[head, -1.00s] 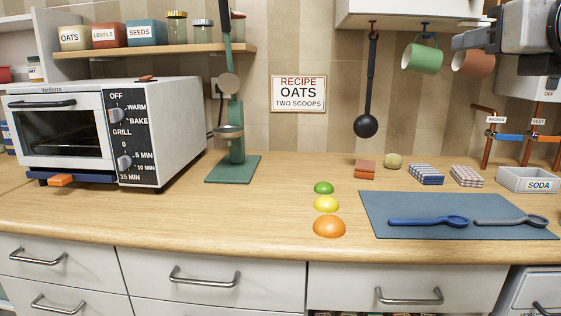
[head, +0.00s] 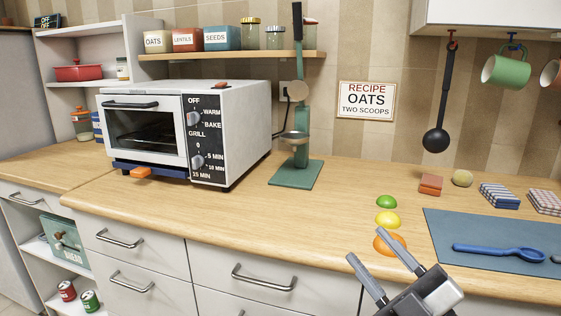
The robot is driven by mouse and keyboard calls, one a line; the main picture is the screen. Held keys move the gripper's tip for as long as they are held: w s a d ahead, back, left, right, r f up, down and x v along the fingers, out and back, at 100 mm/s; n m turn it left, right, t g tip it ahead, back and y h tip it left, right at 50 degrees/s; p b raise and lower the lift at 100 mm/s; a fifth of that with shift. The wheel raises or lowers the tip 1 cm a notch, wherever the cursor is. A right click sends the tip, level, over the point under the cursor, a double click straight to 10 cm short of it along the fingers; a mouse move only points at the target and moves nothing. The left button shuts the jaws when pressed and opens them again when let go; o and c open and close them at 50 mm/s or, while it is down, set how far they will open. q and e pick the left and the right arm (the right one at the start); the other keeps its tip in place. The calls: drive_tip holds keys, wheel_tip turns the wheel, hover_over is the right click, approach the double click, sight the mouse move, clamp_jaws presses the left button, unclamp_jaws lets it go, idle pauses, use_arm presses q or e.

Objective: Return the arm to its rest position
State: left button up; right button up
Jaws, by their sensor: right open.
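My right gripper (head: 369,247) shows at the bottom right of the head view, in front of the counter's front edge. Its two grey fingers are spread apart and nothing is between them. One finger overlaps the orange dome (head: 388,240) in the picture and hides part of it. My left gripper is not in view.
The wooden counter (head: 240,212) carries a toaster oven (head: 240,130), a green stand (head: 296,172) and a blue mat (head: 490,232) with a blue spoon (head: 490,250). A ladle (head: 437,138) and green mug (head: 506,70) hang above. Drawers (head: 130,255) lie below the counter.

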wheel_tip(320, 180, down, 14)
drive_tip(key=s+d+m+g+h, duration=0.1)
drive_tip(key=s+d+m+h, duration=0.1)
drive_tip(key=m+h, duration=0.8)
drive_tip(key=s+a+f+m+g+p, duration=0.1)
drive_tip(key=s+f+m+g, duration=0.5)
drive_tip(key=s+f, duration=0.6)
wheel_tip(320, 180, down, 2)
drive_tip(key=shift+a+f+g, duration=0.15)
drive_tip(key=shift+a+g, duration=0.3)
drive_tip(key=shift+g, duration=0.05)
drive_tip(key=shift+w, duration=0.1)
